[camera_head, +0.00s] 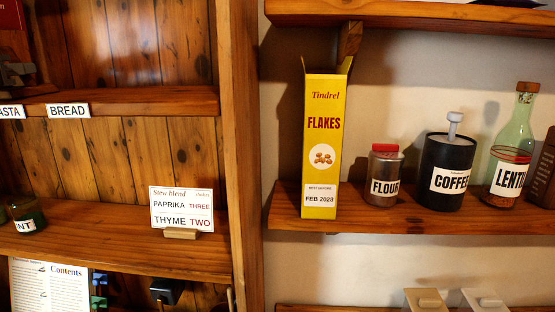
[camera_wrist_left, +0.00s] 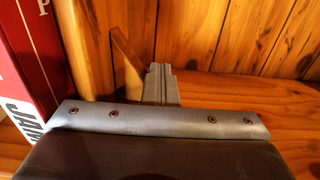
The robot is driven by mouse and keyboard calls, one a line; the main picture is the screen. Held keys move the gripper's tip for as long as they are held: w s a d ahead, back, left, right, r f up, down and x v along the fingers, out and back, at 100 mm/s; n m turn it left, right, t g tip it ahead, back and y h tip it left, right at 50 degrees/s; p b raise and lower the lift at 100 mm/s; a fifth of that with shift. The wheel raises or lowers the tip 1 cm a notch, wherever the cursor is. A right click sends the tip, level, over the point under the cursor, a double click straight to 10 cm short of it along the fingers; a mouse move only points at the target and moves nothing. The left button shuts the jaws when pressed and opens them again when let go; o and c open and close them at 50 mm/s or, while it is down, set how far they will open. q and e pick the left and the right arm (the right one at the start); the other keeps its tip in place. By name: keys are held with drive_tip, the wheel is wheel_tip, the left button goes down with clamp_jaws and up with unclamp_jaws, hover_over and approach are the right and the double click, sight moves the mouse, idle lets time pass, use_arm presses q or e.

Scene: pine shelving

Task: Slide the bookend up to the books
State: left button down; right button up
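In the left wrist view a red book (camera_wrist_left: 28,55) with white lettering stands at the left edge. A slim, slanted wooden piece (camera_wrist_left: 128,65), which looks like the bookend, stands to its right, with a gap between them. My left gripper (camera_wrist_left: 161,80) has its grey fingers close together, with nothing seen between them. They are just right of the wooden piece; I cannot tell whether they touch it. In the head view my left gripper (camera_head: 17,73) is a dark shape on the upper left shelf, below a red book (camera_head: 10,15), cut by the picture's edge. My right gripper does not show.
The shelf (camera_wrist_left: 240,105) is bare right of my fingers. The shelf edge carries a BREAD label (camera_head: 68,110). Below stands a spice card (camera_head: 181,210). Across a wooden upright (camera_head: 240,150) stand a yellow flakes box (camera_head: 323,145), flour jar (camera_head: 384,175) and coffee canister (camera_head: 446,170).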

use_arm(q)
drive_tip(key=shift+f, duration=0.1)
drive_tip(key=shift+d+b, duration=0.3)
drive_tip(key=shift+b, duration=0.2)
drive_tip(key=shift+s+d+b, duration=0.1)
drive_tip(key=shift+d+b, duration=0.6)
drive_tip(key=shift+d, duration=0.4)
